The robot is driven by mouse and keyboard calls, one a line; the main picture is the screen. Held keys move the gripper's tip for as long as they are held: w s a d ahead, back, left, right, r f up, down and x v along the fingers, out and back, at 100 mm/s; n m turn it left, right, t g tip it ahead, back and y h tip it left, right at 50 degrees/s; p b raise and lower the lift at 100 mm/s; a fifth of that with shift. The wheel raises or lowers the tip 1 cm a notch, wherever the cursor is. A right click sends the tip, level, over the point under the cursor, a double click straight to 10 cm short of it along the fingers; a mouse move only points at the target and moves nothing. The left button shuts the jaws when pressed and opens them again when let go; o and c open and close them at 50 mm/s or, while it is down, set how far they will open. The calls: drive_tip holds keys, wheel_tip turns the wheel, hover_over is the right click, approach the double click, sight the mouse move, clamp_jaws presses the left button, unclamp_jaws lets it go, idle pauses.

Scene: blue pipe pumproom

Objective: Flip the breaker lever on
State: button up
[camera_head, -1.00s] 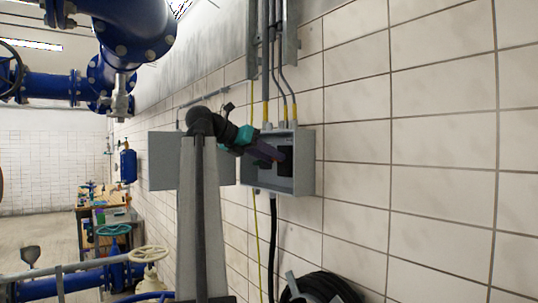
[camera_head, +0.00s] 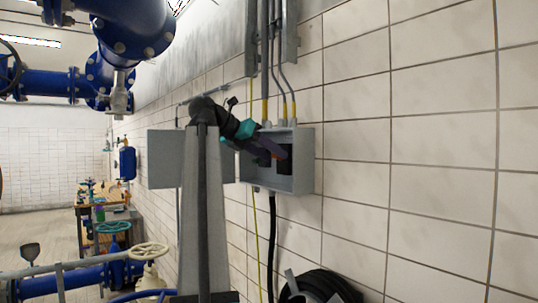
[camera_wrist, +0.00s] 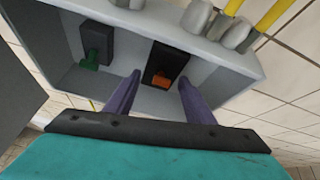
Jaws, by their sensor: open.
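The grey breaker box (camera_head: 303,178) is open on the tiled wall. In the wrist view its inside shows two dark breakers: one with a green lever (camera_wrist: 90,61) on the left, one with an orange lever (camera_wrist: 162,82) on the right. My gripper (camera_wrist: 160,81) is open and empty. Its two purple fingers point into the box, one on each side of the orange lever in the picture; I cannot tell whether they touch anything. In the head view my gripper (camera_head: 276,148) reaches into the box from the left and partly hides the breakers.
The box's door (camera_head: 163,159) stands open to the left, behind my arm. Conduits (camera_head: 266,75) enter the box from above, and a black cable (camera_head: 272,240) hangs below it. A coiled black hose (camera_head: 320,287) is low on the wall. Blue pipes (camera_head: 130,35) fill the upper left.

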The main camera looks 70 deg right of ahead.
drive_tip(key=shift+b+v, duration=0.35)
drive_tip(key=shift+v, duration=0.5)
drive_tip(key=p+v, duration=0.4)
drive_tip(key=v, duration=0.8)
drive_tip(key=shift+p, duration=0.4)
